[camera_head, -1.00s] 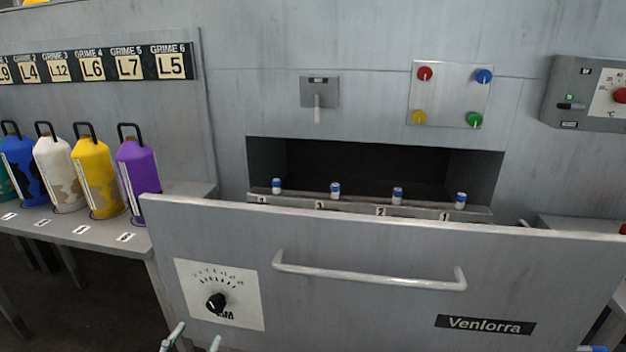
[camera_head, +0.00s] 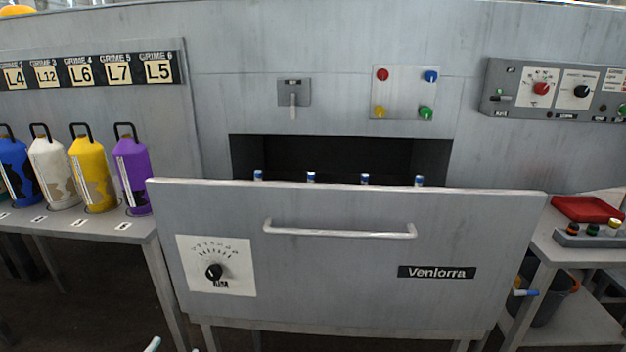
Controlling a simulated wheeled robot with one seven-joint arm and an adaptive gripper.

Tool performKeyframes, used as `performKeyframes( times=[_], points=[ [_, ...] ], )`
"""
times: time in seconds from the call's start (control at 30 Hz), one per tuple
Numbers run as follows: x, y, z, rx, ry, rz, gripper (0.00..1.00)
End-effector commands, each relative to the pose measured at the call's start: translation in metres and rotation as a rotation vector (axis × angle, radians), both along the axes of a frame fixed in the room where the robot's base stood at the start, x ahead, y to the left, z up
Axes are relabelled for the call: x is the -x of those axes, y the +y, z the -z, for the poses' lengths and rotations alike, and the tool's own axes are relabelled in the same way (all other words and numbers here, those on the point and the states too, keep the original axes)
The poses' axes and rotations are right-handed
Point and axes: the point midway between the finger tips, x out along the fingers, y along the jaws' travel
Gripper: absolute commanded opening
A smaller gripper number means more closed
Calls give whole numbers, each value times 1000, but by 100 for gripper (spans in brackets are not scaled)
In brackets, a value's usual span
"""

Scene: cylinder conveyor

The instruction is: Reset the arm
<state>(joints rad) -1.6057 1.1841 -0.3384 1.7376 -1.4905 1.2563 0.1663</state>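Part of my gripper (camera_head: 153,344) shows at the bottom edge as one pale tip, low and left of centre. The rest of it is below the picture, so its opening cannot be judged. It is in front of and below the grey drawer front (camera_head: 330,290), with no visible contact. The drawer front has a long handle (camera_head: 340,230) and a black dial (camera_head: 213,272) on a white plate. Several small blue-and-white cylinders (camera_head: 311,177) stand in a row behind its top edge, in front of the dark opening (camera_head: 340,158).
Blue, white, yellow (camera_head: 93,175) and purple (camera_head: 131,172) bottles stand on the left bench (camera_head: 75,230). A button panel (camera_head: 405,93), a lever (camera_head: 293,98) and a control box (camera_head: 555,90) are on the wall. A red tray (camera_head: 587,209) lies on the right table.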

Motion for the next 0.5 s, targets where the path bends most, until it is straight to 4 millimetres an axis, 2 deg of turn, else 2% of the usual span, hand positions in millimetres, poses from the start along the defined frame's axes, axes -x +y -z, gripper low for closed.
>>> performKeyframes(
  times=[0.27, 0.5],
  points=[
    [-22, -31, -28, -63, 38, 121, 54],
    [-43, -78, -62, -154, 92, 285, 54]
  ],
)
